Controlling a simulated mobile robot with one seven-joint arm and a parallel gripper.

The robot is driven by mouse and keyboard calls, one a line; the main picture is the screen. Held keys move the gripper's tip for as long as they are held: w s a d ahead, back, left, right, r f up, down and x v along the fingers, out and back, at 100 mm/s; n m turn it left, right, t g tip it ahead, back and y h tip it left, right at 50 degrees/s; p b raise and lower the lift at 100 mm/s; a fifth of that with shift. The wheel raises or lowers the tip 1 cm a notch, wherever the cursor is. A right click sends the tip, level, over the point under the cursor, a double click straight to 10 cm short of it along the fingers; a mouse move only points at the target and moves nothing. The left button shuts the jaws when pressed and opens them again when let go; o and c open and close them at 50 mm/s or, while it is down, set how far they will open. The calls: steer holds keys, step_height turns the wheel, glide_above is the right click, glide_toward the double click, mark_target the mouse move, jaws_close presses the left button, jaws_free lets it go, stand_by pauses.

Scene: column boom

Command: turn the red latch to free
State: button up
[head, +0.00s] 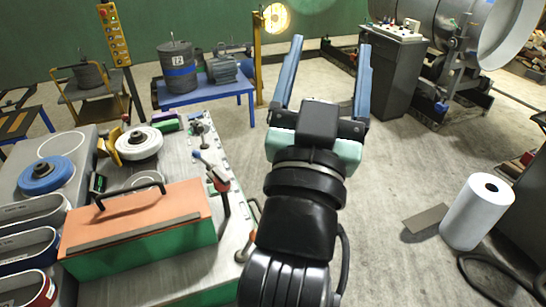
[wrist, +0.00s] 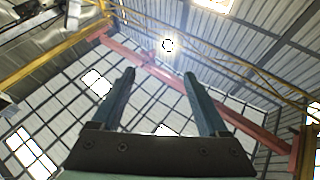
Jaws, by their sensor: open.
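My gripper (head: 329,45) is raised in the middle of the head view, its two blue fingers wide apart with nothing between them. In the wrist view my gripper (wrist: 159,75) points up at the ceiling and is empty. A small red part (head: 219,181) with a lever stands on a dark post at the right side of the grey workbench (head: 150,175). I cannot tell for certain that this is the red latch, or how it is turned. My gripper is well apart from it, to the right and higher in the picture.
An orange-topped green box (head: 140,219) with a black handle lies on the workbench, near blue and white discs. A blue table (head: 240,87) with a dark drum stands behind. A white roll (head: 477,212) stands on the floor at right. A grey cabinet (head: 385,80) stands behind my gripper.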

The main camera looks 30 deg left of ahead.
steer(key=a+f+n+g+y+b, duration=0.15)
steer(key=a+f, duration=0.25)
steer(key=f, duration=0.4)
steer(key=a+f+n+g+y+b, duration=0.1)
steer(key=a+f+g+y, duration=0.1)
steer(key=a+f, duration=0.45)
steer(key=n+g+y+b, duration=0.1)
steer(key=n+g+b, duration=0.1)
steer(key=g+b, duration=0.15)
glide_toward(221, 186)
steer(key=shift+g, duration=0.3)
steer(key=p+x, duration=0.1)
steer(key=x, duration=0.6)
steer(key=p+x, duration=0.1)
steer(key=x, duration=0.3)
steer(key=shift+w+a+r+p, duration=0.1)
steer(key=shift+w+r+p, duration=0.2)
steer(key=shift+w, duration=0.05)
jaws_close()
